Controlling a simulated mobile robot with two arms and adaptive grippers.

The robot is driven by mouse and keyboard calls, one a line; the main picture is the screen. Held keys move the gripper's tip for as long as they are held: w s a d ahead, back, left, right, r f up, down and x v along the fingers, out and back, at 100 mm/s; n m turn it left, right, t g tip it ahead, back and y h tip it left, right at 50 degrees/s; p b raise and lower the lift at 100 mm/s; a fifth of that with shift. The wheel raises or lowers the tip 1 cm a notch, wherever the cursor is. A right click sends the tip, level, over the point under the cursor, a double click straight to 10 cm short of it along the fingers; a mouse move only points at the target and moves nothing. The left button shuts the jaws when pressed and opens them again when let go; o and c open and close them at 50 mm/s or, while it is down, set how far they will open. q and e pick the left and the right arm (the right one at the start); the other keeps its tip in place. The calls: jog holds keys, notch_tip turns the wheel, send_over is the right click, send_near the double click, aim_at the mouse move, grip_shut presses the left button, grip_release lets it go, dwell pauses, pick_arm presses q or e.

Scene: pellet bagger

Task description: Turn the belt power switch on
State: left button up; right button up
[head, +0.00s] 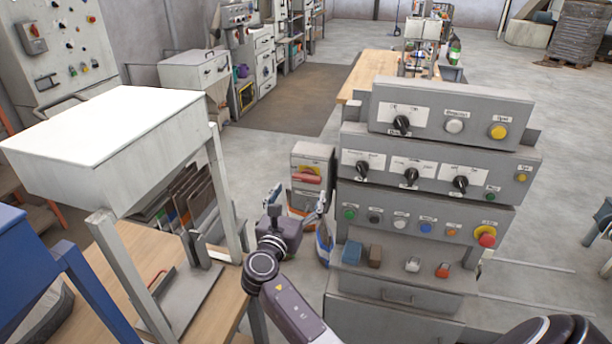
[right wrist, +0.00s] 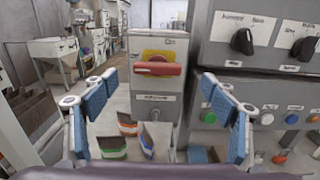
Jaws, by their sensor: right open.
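A grey switch box (head: 313,155) stands at the left side of the control console. On its front is a red handle (head: 307,177) on a yellow plate, lying roughly level; it is the likely belt power switch, but its labels are too small to read surely. In the right wrist view the red handle (right wrist: 158,69) is near the middle, ahead of my gripper. My right gripper (head: 298,203) is open and empty in front of the box, its two blue-padded fingers (right wrist: 158,95) spread to either side and apart from the handle. My left gripper is out of view.
The console (head: 425,200) carries black knobs, coloured buttons and a red emergency-type button (head: 486,237) close to the right. A white hopper (head: 110,125) on a frame stands at the left over a wooden table (head: 105,262). Colourful bags (right wrist: 112,147) lie below the box.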

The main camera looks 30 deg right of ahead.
aim_at(305, 180)
jog(key=p+x, duration=0.1)
jog(key=x, duration=0.4)
jog(key=shift+w, duration=0.3)
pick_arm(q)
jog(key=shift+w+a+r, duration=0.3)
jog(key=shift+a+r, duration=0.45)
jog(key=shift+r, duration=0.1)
pick_arm(e)
jog(key=shift+w+d+f, duration=0.1)
jog(key=shift+w+d, duration=0.35)
jog(key=shift+d, duration=0.1)
jog(key=shift+c, duration=0.4)
jog(key=c, duration=1.1)
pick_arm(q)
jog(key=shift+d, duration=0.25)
